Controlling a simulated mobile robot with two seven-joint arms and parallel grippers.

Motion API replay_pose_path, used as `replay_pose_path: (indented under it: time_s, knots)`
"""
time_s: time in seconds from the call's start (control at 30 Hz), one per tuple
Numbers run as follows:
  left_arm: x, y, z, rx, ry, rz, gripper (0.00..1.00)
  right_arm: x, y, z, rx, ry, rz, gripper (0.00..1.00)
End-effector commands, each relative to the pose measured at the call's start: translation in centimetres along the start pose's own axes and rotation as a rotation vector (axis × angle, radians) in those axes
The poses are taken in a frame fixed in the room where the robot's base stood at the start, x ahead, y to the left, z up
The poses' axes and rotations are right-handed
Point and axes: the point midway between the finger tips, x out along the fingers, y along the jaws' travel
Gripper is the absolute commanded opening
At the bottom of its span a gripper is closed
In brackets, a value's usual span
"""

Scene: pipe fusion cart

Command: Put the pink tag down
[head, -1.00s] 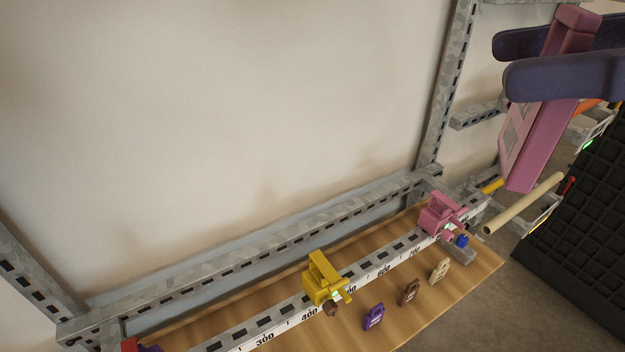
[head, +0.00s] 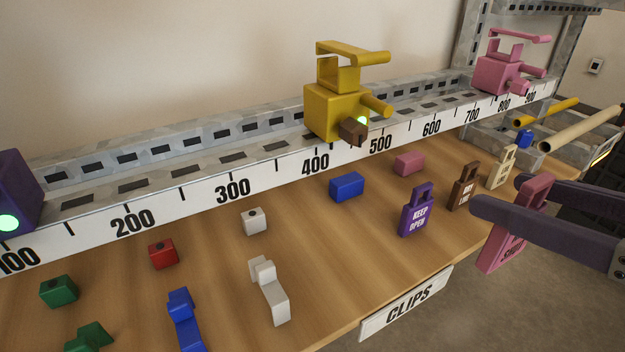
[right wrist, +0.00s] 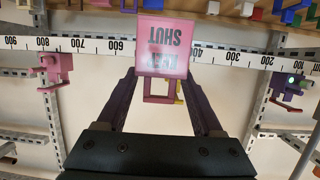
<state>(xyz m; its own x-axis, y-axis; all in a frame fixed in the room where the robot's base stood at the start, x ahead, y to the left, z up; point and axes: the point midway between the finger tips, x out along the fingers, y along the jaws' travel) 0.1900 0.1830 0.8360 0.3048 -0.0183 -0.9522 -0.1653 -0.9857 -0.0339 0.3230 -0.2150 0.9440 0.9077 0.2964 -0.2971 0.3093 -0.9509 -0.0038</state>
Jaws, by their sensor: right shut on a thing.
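The pink tag (head: 497,246) has dark lettering; SHUT reads upside down on it in the right wrist view (right wrist: 163,42). My right gripper (head: 512,196) is shut on the tag near its loop. It holds the tag upright, slightly tilted, in front of the wooden shelf's right front edge in the head view. No contact between tag and shelf can be made out. The wooden shelf (head: 378,262) bears a row of standing tags: purple KEEP OPEN (head: 417,214), brown (head: 465,190) and cream (head: 502,167). My left gripper is out of view.
A numbered rail (head: 270,177) runs behind the shelf with yellow (head: 330,108), pink (head: 500,75) and purple (head: 14,195) clamps. Several small blocks and clips lie on the shelf's left part. A CLIPS label (head: 405,302) hangs on its front edge. Rods (head: 578,128) stick out at right.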

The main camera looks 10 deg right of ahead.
Motion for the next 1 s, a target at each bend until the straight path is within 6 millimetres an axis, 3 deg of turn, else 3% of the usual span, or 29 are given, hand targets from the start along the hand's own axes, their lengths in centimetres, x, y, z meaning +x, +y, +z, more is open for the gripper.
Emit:
replay_pose_path:
  time_s: [0.03,0.1,0.3,0.47,1.0]
  knots:
    - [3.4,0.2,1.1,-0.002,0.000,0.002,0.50,0.7,-0.8,4.3,0.002,-0.004,0.001,0.08]
    - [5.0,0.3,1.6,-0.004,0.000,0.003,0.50,0.7,-1.7,6.7,0.001,-0.003,-0.004,0.08]
    - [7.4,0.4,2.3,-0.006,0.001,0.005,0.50,0.4,-3.8,10.1,-0.008,0.001,-0.028,0.08]
    - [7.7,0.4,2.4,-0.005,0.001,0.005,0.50,1.5,-4.3,9.9,-0.012,0.008,-0.034,0.08]
    - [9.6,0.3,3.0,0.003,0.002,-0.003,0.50,12.8,-4.6,6.4,-0.014,0.007,-0.032,0.08]
